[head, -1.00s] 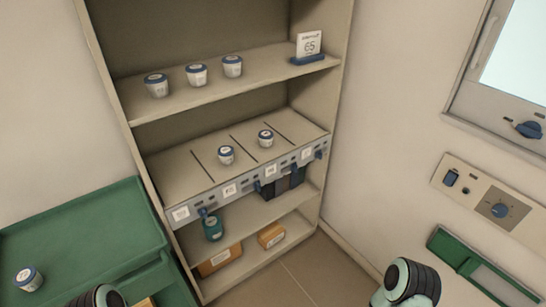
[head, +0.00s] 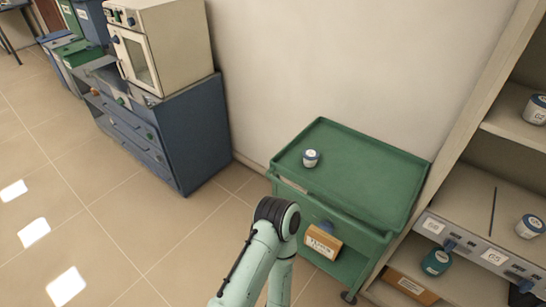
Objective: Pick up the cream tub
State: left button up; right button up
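Similar pale tubs with blue lids stand on the shelf unit at the right: one on an upper shelf (head: 535,109) and one on the slotted shelf (head: 529,226). I cannot tell from the labels which one the task means. One of my arms shows at the bottom middle, in front of the cart, but its gripper does not show. My other gripper is out of view as well.
A teal tub (head: 436,262) and a brown box (head: 410,285) are low in the shelf unit. Another brown box (head: 322,242) is on the cart's lower shelf. A cream furnace (head: 160,45) stands on a blue cabinet (head: 185,135). The tiled floor at left is clear.

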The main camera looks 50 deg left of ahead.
aim_at(309, 156)
jog(key=u, duration=1.4)
jog(key=i+j+z, duration=0.1)
jog(key=z, duration=0.25)
jog(key=j+z, duration=0.4)
jog(key=i+j+z, duration=0.1)
jog(key=z, duration=0.25)
jog(key=j+z, duration=0.45)
jog(key=j, duration=1.2)
jog(key=k+j+z, duration=0.1)
jog(key=j, duration=0.45)
jog(key=k+j, duration=0.1)
jog(key=j, duration=0.45)
jog(key=k+j+z, duration=0.1)
jog(key=j, duration=0.45)
